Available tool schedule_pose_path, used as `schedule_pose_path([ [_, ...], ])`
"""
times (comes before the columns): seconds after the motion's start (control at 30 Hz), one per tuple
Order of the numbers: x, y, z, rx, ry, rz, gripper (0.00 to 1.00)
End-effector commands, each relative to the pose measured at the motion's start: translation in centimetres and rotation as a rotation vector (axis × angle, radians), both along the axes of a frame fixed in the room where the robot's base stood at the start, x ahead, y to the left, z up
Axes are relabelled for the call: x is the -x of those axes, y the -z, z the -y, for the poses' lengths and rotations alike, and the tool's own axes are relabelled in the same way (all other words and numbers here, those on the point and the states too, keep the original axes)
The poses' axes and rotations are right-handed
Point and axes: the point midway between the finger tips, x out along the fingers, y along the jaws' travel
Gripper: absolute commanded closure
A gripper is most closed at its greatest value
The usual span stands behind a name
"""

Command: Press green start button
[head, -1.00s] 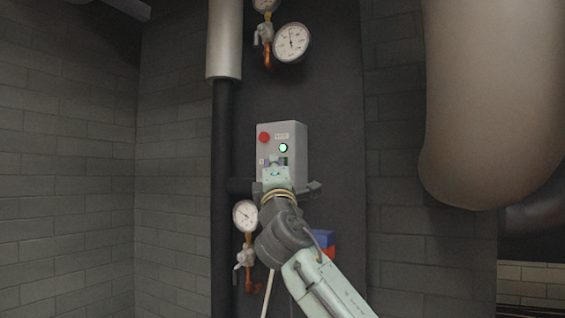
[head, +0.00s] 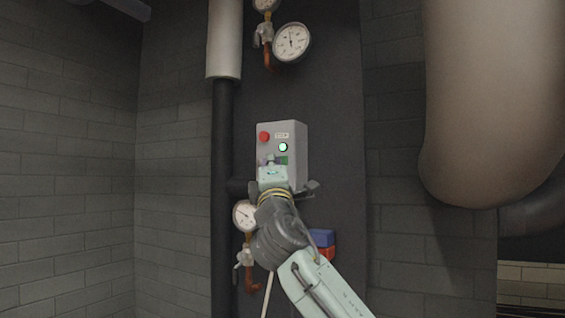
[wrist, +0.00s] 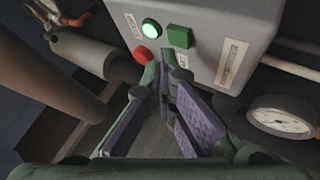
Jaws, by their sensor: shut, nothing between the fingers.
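A grey control box (head: 297,150) is fixed to the dark wall panel. It has a red round button (head: 263,137), a lit round green lamp or button (head: 283,147) and a square green button (head: 284,160) partly hidden by my gripper. In the wrist view the lit round green one (wrist: 151,28), the square green button (wrist: 180,37) and the red button (wrist: 144,56) all show. My gripper (wrist: 165,56) is shut and empty, its fingertips in front of the box near the square green and red buttons. I cannot tell whether the tips touch the box.
A dark vertical pipe (head: 223,130) runs left of the box. Gauges hang above (head: 291,43) and below left (head: 244,216). Blue and red parts (head: 322,240) are below right. A large pale pipe (head: 480,120) hangs at the right.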

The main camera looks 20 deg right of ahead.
Motion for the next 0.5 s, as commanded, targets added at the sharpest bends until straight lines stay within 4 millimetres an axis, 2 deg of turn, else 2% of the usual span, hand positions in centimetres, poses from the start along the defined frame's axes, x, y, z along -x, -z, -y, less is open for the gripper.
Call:
schedule_pose_path([
  [0.17, 0.3, 0.0, -0.3, 0.001, -0.001, 0.001, 1.00],
  [0.5, 2.6, 0.1, -2.7, 0.001, -0.001, 0.001, 1.00],
])
